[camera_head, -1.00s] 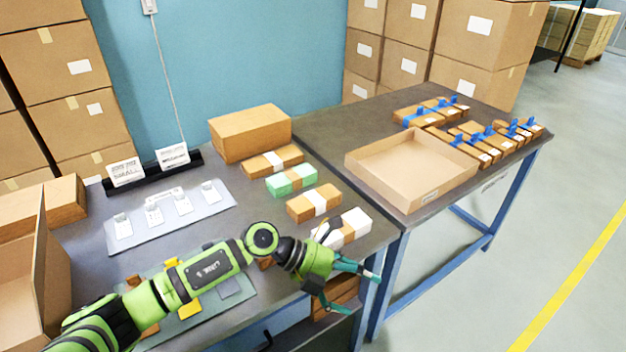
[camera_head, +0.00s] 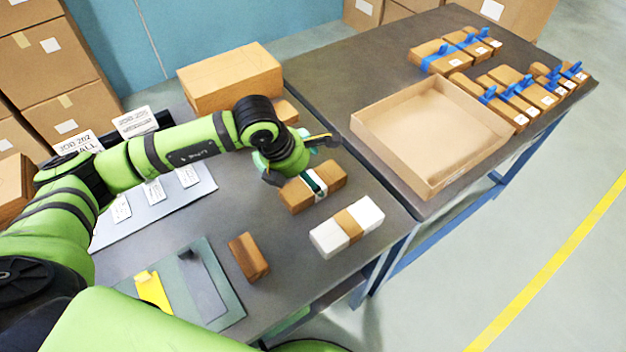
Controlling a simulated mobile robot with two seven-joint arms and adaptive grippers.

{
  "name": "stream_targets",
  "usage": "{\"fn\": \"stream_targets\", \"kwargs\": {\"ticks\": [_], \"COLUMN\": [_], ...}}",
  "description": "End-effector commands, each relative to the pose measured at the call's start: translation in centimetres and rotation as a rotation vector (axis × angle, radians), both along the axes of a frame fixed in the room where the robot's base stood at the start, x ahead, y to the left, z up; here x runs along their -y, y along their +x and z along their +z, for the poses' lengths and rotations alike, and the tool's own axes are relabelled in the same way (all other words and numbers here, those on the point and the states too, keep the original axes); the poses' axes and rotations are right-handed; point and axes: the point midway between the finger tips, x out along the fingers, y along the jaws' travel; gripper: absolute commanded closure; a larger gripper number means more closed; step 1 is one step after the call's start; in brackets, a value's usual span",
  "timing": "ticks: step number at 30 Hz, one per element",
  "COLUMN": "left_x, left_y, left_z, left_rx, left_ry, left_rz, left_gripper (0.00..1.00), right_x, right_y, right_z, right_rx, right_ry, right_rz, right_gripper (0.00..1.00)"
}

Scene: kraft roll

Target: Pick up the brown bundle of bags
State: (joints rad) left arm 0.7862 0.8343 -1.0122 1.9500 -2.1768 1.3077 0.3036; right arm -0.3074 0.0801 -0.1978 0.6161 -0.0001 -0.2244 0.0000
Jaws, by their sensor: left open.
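A brown bundle of bags (camera_head: 331,177) with a white band lies on the near table, between the white bundle and the mostly hidden green one. My left gripper (camera_head: 304,165) is open above it, its fingers spread. A dark green finger shows in front of the bundle's white band; I cannot tell whether it touches. Another brown bundle (camera_head: 286,110) shows partly behind my left wrist. My arm hides most of the green bundle. My right gripper is not in view.
A white bundle with a brown band (camera_head: 368,214) lies close in front. A small brown block (camera_head: 249,257) sits nearer, beside a grey-green mat (camera_head: 222,268). A large carton (camera_head: 225,80) stands behind. An open cardboard tray (camera_head: 392,165) and several blue-banded bundles occupy the right table.

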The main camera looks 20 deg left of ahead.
Motion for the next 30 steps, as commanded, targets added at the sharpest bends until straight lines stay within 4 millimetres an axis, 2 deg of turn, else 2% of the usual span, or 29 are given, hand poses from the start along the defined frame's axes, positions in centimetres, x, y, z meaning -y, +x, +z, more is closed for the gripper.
{"fn": "stream_targets", "kwargs": {"ticks": [1, 6, 14, 15, 17, 18, 19, 30], "left_x": [0.1, 0.6, 0.7, 0.7, 0.7, 0.7, 0.7, 0.7], "left_y": [0.1, 0.8, 0.9, 0.9, 0.9, 0.9, 0.9, 0.9], "left_z": [-0.6, -2.6, -3.0, -3.0, -3.0, -3.0, -3.0, -2.9], "left_rx": [-0.006, -0.003, -0.001, -0.001, -0.001, -0.001, -0.001, -0.002], "left_ry": [0.0, 0.0, -0.002, -0.002, -0.002, -0.002, -0.002, -0.002], "left_rz": [0.002, 0.001, 0.0, 0.0, 0.0, 0.0, 0.0, 0.001], "left_gripper": [0.0, 0.0, 0.0, 0.08, 0.32, 0.48, 0.56, 0.56], "right_x": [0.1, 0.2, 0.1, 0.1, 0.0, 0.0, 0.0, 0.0], "right_y": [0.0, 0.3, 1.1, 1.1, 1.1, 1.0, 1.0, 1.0], "right_z": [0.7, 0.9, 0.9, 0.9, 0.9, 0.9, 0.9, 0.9], "right_rx": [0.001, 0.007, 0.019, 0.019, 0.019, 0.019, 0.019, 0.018], "right_ry": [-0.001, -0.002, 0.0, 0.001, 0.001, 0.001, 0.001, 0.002], "right_rz": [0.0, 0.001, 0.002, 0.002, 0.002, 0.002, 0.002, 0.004], "right_gripper": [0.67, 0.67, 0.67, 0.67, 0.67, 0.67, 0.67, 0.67]}}
